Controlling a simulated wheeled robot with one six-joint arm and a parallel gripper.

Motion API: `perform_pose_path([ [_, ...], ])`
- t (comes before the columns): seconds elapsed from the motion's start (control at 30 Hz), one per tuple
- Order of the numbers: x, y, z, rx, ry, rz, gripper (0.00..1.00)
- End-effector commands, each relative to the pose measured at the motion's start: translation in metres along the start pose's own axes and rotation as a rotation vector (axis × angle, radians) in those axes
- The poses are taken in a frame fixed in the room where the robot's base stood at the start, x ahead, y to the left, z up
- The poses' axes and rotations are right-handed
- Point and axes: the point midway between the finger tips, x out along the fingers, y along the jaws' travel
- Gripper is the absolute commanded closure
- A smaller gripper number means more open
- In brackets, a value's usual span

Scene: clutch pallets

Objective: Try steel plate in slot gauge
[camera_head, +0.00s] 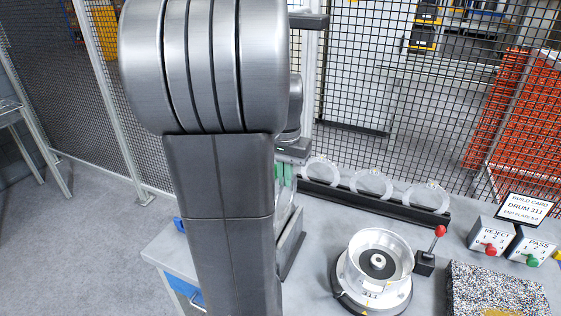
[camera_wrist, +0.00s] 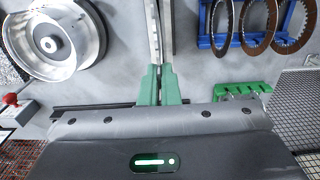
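My gripper (camera_wrist: 160,88) has its green fingertips close together on a thin pale steel plate (camera_wrist: 154,30), seen nearly edge-on in the wrist view. In the head view the gripper (camera_head: 284,174) shows just right of my arm, with the plate's pale curved edge (camera_head: 285,213) below it, mostly hidden by the arm. A dark upright frame (camera_head: 292,254) stands on the table just below and right of the plate. It may be the slot gauge. I cannot tell whether the plate is in its slot.
A silver drum (camera_head: 378,262) and a red-knobbed lever (camera_head: 439,231) stand right of my arm. REJECT (camera_head: 489,236) and PASS (camera_head: 531,246) boxes are at right. A blue rack (camera_wrist: 218,45) holds brown ring plates; a green slotted block (camera_wrist: 240,90) is near it.

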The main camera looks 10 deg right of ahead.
Motion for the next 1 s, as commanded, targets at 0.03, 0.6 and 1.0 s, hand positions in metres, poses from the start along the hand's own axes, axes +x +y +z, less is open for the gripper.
perform_pose_path([
  [0.03, 0.0, 0.0, 0.0, 0.0, 0.001, 0.0, 1.0],
  [0.6, 0.028, 0.0, 0.0, 0.0, 0.0, 0.0, 1.0],
  [1.0, 0.056, -0.001, 0.0, 0.0, 0.0, 0.0, 1.0],
])
